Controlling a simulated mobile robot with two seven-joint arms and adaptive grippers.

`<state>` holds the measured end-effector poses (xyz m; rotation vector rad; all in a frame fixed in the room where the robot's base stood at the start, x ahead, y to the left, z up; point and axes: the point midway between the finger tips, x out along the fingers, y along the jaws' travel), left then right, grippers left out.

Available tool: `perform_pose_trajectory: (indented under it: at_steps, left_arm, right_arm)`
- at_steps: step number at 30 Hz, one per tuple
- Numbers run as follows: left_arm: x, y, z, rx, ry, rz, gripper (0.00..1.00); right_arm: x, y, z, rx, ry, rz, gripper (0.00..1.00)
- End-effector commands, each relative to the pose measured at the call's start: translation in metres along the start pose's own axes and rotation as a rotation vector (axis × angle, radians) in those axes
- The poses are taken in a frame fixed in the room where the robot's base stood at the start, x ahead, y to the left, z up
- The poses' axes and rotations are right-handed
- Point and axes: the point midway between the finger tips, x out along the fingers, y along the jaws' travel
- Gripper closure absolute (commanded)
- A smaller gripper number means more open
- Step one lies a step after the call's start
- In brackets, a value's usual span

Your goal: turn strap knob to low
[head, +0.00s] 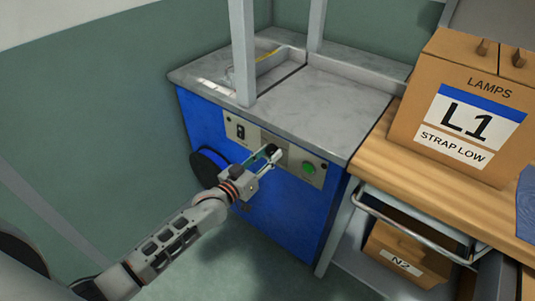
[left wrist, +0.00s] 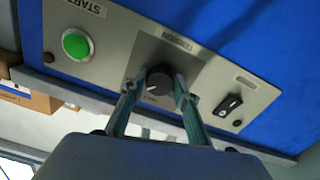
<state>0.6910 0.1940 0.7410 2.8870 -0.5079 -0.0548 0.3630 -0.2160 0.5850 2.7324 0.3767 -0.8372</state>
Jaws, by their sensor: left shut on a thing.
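The strap knob (left wrist: 158,82) is a round black dial with a light pointer mark, in the middle of a grey control panel (left wrist: 215,75) on the front of a blue machine. My left gripper (left wrist: 154,92) has one finger on each side of the knob and is shut on it. In the head view my left gripper (head: 267,157) reaches the panel from the lower left and partly hides the knob. My right gripper is not in view.
A green button (left wrist: 76,44) marked START and a black rocker switch (left wrist: 230,105) flank the knob. A wooden bench (head: 385,160) stands right of the machine, bearing a box (head: 420,105) labelled LAMPS L1 STRAP LOW. A dark round reel (head: 207,168) is on the machine's front.

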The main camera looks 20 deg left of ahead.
Motion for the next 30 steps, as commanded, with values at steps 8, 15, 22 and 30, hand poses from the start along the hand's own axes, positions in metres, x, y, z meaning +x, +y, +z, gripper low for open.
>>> perform_pose_trajectory:
  at_steps: [8,15,22,30]
  left_arm:
    - [0.001,0.001,-0.005,-0.254,0.002,0.001,0.92]
    - [0.001,0.001,-0.004,-0.485,0.003,0.000,0.92]
    - [0.000,0.001,-0.003,-0.702,0.002,0.000,0.92]
    - [0.000,0.001,-0.002,-0.960,0.002,0.000,0.92]
  right_arm:
    - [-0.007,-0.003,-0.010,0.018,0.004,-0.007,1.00]
    - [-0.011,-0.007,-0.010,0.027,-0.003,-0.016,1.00]
    - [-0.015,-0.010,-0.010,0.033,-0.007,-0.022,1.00]
    - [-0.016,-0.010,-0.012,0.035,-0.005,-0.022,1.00]
